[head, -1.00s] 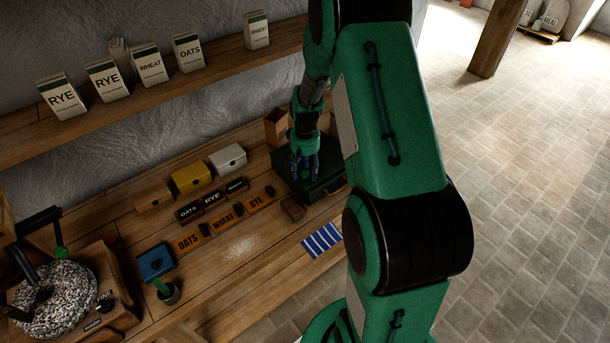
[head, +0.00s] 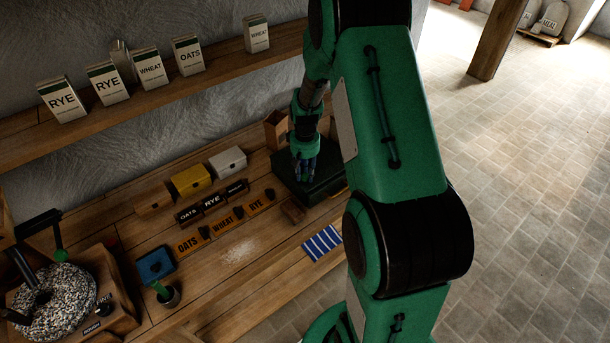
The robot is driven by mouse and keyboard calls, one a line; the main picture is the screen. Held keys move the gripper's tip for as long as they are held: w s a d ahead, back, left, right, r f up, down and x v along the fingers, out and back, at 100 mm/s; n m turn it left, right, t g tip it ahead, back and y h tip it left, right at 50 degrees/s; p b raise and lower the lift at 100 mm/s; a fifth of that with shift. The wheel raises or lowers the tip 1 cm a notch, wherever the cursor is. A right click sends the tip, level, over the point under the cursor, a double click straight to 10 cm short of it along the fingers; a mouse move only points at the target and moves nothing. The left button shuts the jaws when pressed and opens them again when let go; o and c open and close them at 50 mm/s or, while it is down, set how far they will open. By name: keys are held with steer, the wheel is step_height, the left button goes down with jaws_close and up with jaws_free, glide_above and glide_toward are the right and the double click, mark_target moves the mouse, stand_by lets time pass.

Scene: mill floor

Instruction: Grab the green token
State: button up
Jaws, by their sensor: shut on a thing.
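My gripper (head: 306,178) points down over the dark green box (head: 324,187) at the right end of the wooden bench. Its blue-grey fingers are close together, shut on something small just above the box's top. The fingers hide most of what they hold. A green spot showed between them a moment ago, which fits the green token; I cannot make out its outline now.
A small brown block (head: 293,211) and a blue striped cloth (head: 322,242) lie in front of the box. An open brown container (head: 276,130) stands behind it.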

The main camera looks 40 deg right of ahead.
mark_target(305, 177)
steer(key=shift+r, duration=0.5)
steer(key=r, duration=0.2)
steer(key=shift+s+a+r, duration=0.1)
steer(key=shift+s+r, duration=0.15)
steer(key=shift+r, duration=0.05)
steer(key=s+a, duration=0.3)
steer(key=s, duration=0.4)
steer(key=s+a+r, duration=0.1)
steer(key=s+a, duration=0.2)
steer(key=s, duration=0.4)
steer(key=shift+a+r, duration=0.15)
steer(key=shift+a, duration=0.15)
